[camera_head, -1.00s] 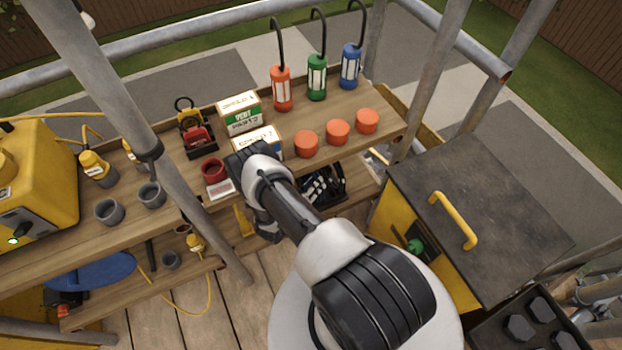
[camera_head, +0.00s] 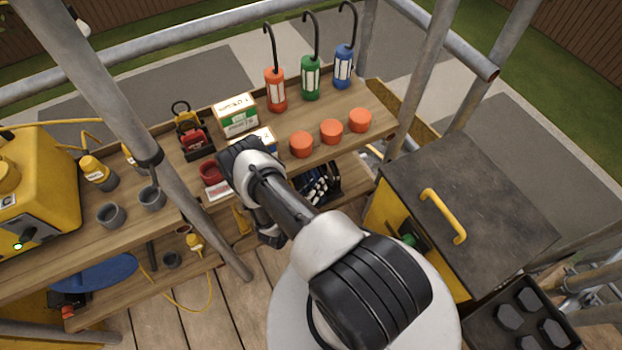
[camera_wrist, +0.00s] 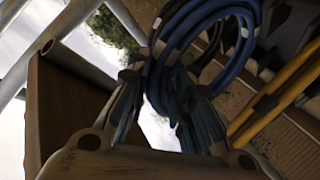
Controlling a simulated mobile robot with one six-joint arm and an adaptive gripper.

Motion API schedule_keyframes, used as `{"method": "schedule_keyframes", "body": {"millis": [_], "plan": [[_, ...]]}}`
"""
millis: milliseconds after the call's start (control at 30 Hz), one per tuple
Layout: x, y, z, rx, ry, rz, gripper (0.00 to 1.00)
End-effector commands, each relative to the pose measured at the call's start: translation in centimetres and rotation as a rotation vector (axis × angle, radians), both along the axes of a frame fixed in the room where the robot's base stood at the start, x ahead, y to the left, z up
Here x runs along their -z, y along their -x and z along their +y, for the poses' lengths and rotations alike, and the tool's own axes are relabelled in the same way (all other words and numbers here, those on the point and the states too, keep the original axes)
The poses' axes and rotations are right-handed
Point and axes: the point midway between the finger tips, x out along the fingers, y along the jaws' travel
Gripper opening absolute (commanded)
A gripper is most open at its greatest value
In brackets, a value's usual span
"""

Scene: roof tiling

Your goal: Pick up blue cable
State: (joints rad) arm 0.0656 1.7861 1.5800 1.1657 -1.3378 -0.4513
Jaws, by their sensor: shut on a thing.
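The blue cable (camera_wrist: 159,60) shows in the wrist view as a coil of several loops with pale bands. It lies at and between the fingertips of my gripper (camera_wrist: 165,90), which is shut on it. The fingers hide part of the coil. In the head view my arm reaches over the wooden shelf unit, and my gripper and the held cable cannot be made out there.
Yellow cables (camera_wrist: 280,90) run close to the right of the coil in the wrist view. A shelf (camera_head: 280,148) holds orange caps (camera_head: 331,131), lamps (camera_head: 310,78) and boxes (camera_head: 237,116). A scaffold pole (camera_head: 150,140) stands left of my arm. A dark-topped cabinet (camera_head: 470,215) stands right.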

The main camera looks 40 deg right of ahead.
Motion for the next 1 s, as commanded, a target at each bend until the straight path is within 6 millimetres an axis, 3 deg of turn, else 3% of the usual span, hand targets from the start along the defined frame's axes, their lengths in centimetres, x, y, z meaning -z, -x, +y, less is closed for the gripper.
{"method": "schedule_keyframes", "body": {"millis": [400, 600, 800, 1000], "plan": [[-0.3, 8.1, 2.0, -0.003, 0.003, 0.002, 0.00], [-0.2, 11.2, 2.8, -0.004, 0.003, 0.000, 0.00], [-0.1, 13.0, 3.2, -0.003, 0.003, -0.003, 0.00], [-0.1, 13.5, 3.3, -0.002, 0.004, -0.004, 0.00]]}}
